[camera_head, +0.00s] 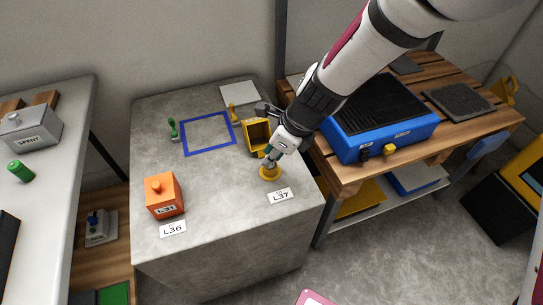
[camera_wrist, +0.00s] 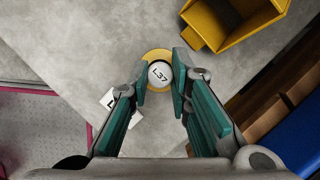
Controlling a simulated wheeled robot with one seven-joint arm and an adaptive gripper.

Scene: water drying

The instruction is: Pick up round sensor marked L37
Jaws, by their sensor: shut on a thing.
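The round sensor marked L37 (camera_wrist: 160,75) has a pale round top and a wider yellow base. In the head view its yellow base (camera_head: 270,174) is at the grey block's front right, behind a white card reading L37 (camera_head: 281,196). My gripper (camera_head: 269,159) comes down on it from above. In the wrist view the teal fingers of my gripper (camera_wrist: 161,71) are on either side of the pale top, shut on it. The sensor looks upright. I cannot tell whether its base touches the surface.
A yellow open bin (camera_head: 257,136) stands just behind the sensor. An orange box (camera_head: 164,195) sits at the left by a card reading L36 (camera_head: 173,228). A blue case (camera_head: 372,135) lies on the wooden bench at right. The block's middle is clear.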

